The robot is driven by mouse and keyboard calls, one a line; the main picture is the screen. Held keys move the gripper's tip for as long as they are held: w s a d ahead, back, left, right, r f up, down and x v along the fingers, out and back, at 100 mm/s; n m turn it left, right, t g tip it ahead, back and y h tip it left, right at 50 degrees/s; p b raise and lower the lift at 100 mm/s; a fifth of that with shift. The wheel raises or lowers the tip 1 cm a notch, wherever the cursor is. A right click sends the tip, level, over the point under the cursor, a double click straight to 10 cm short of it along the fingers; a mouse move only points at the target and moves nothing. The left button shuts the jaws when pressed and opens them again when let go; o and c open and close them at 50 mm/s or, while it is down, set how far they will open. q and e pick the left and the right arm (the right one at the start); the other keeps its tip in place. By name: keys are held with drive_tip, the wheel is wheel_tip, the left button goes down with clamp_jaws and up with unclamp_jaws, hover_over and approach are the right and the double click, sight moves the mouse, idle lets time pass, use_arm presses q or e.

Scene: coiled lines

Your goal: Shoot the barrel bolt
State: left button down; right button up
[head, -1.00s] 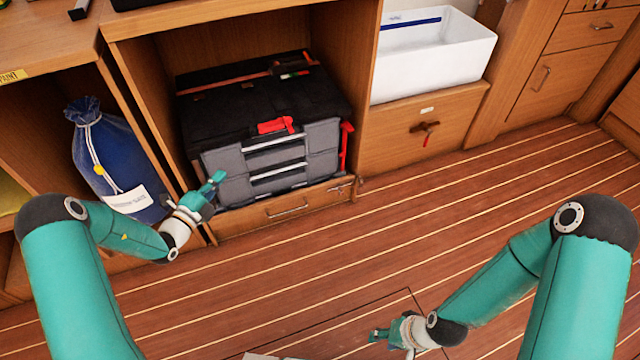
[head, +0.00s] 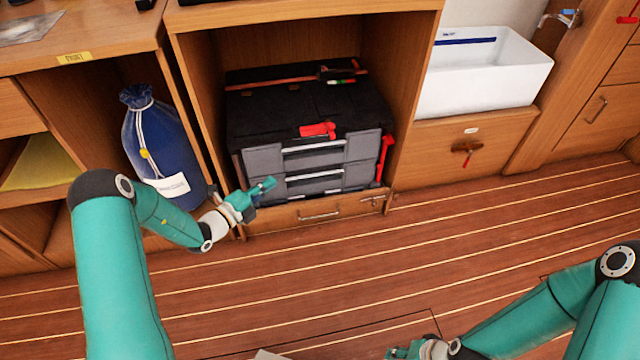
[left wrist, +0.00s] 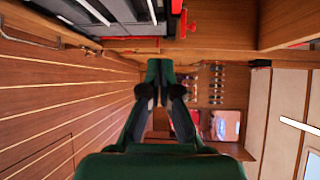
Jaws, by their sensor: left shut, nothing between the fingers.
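A small metal fitting that looks like the barrel bolt (head: 374,201) sits at the right end of the low wooden drawer front (head: 290,219), under the grey and black toolbox. It is too small to tell how its rod stands. My left gripper (head: 266,186) is shut and empty, in front of the toolbox's lower left, left of the bolt and apart from it. Its closed fingers (left wrist: 160,68) show in the left wrist view. My right gripper (head: 402,353) is low at the bottom edge, partly cut off, so its jaws cannot be judged.
A bar handle (head: 318,215) juts from the drawer front between my left gripper and the bolt. The toolbox (head: 300,130) fills the cubby above. A blue bag (head: 160,145) stands left. A red-tipped latch (head: 466,150) is further right.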

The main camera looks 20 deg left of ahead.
use_arm(q)
drive_tip(key=s+d+f+m+g+h, duration=0.45)
drive_tip(key=s+d+m+g, duration=0.2)
drive_tip(key=d, duration=0.35)
drive_tip(key=s+d+f+n+g+y, duration=0.2)
drive_tip(key=s+f+n+g, duration=0.1)
drive_tip(key=s+n, duration=0.4)
drive_tip(key=s+d+f+n+g+y, duration=0.2)
drive_tip(key=s+n, duration=0.6)
drive_tip(key=n, duration=0.6)
drive_tip(key=s+d+f+n+g+y, duration=0.3)
drive_tip(key=s+n, duration=0.4)
drive_tip(key=n, duration=0.4)
drive_tip(key=shift+s+d+f+g, duration=0.4)
drive_tip(key=shift+d+f, duration=0.1)
drive_tip(key=shift+f, duration=0.1)
